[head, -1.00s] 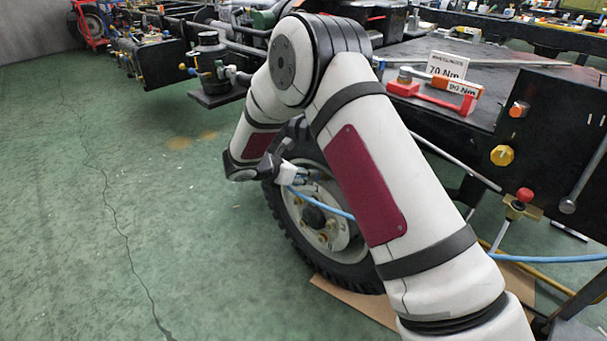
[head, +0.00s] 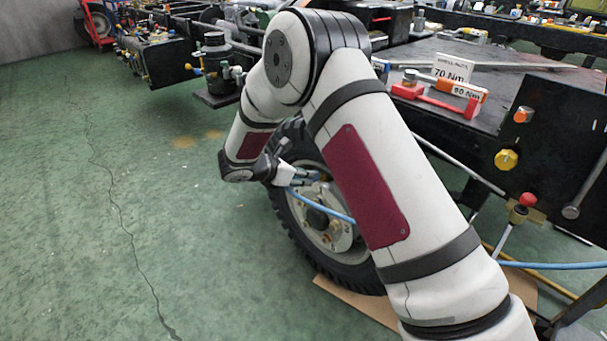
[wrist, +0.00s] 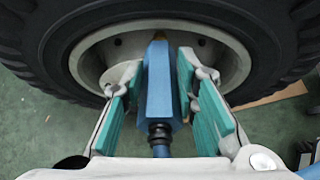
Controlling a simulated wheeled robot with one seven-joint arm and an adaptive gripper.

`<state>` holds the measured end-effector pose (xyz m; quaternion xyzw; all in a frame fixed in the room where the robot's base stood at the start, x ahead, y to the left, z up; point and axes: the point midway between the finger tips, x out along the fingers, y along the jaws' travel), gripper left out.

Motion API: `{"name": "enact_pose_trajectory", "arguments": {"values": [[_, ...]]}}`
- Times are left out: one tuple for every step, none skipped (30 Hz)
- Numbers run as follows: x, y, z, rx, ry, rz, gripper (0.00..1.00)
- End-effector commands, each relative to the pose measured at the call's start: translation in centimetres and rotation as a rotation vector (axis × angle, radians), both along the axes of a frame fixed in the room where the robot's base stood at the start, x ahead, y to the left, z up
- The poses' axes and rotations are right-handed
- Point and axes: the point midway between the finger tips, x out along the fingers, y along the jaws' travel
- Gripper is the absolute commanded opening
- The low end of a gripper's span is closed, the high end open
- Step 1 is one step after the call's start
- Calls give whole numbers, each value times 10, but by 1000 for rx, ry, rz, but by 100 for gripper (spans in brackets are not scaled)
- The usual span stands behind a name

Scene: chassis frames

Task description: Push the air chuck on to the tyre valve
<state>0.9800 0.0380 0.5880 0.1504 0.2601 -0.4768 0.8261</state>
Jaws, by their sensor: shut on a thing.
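The air chuck (wrist: 158,82) is a blue block-shaped body with a black fitting and a blue hose at its near end. My gripper (wrist: 161,78) is shut on it, with a teal pad on each side, and points it at the wheel. In the head view my gripper (head: 297,176) is beside the upper part of the wheel (head: 282,207). The tyre valve is not clear there.
The blue hose (head: 336,214) runs across the wheel to the right. A black bench (head: 505,90) with a red tool (head: 436,98) stands above and right of the wheel. Cardboard (head: 352,298) lies under the tyre. The green floor at left is clear.

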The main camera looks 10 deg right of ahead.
Motion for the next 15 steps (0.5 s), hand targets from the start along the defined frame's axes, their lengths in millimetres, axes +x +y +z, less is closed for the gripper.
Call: {"name": "enact_pose_trajectory", "arguments": {"values": [[0,1,2,-1,-1,0,0],[-1,2,2,-1,-1,1,0],[-1,3,3,-1,-1,0,0],[-2,3,3,0,0,1,0],[-2,4,4,0,0,0,0],[-3,5,4,0,0,1,0],[-3,5,5,0,0,0,0],[-3,6,5,0,0,0,0],[-4,7,6,0,0,0,0],[-4,7,6,0,0,0,0],[-4,8,6,0,0,0,0],[-5,9,7,0,0,0,0],[-5,9,8,0,0,0,0],[-6,10,8,0,0,0,0],[-6,11,9,0,0,0,0]]}}
